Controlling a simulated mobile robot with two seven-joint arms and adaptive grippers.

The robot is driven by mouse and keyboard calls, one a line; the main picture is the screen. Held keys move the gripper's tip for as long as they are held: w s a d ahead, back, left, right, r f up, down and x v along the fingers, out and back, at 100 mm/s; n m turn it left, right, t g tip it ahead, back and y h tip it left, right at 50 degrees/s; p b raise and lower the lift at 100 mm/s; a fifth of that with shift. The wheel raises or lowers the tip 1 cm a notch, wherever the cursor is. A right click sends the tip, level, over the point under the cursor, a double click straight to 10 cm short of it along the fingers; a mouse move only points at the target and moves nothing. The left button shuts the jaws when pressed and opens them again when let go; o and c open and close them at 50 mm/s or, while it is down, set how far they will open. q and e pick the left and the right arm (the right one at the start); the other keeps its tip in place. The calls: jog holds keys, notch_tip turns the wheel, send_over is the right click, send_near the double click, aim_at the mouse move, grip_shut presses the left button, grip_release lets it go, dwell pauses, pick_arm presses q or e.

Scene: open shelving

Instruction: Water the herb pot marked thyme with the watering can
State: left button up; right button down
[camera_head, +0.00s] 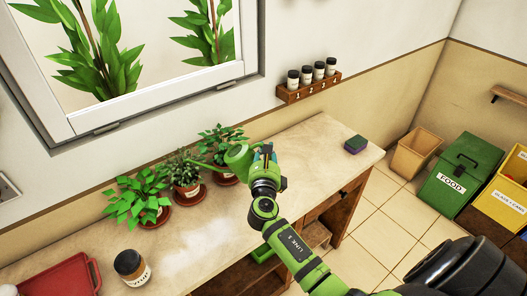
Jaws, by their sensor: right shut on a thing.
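My right gripper (264,158) is shut on the green watering can (238,155) and holds it above the counter. The can's thin spout points left, with its end by the leaves of the middle herb pot (187,191). The left herb pot (152,215) and the right herb pot (226,179) stand on either side of it, each on a dark red saucer. The can partly covers the right pot's plant. The pots carry pale labels, too small to read, so I cannot tell which is thyme. No water shows. My left gripper is not in view.
A dark-lidded jar (132,266) and a red tray (62,281) are at the counter's front left. A sponge (355,144) lies at its right end. A wall rack (309,88) holds several jars. Bins, one a green food bin (462,174), stand on the floor at right.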

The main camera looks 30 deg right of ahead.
notch_tip(320, 180, down, 8)
jog(key=m+b, duration=0.5)
jog(key=b, duration=0.7)
jog(key=shift+f+m, duration=0.2)
jog(key=shift+m, duration=0.2)
jog(key=shift+a, duration=0.1)
jog(key=s+a+r+n+t+y, duration=0.2)
jog(key=s+a+n+y, duration=0.5)
jog(key=s+a, duration=0.9)
jog(key=shift+s+a+t+y, duration=0.3)
jog(key=shift+s+t+y, duration=0.4)
jog(key=shift+s+y, duration=0.7)
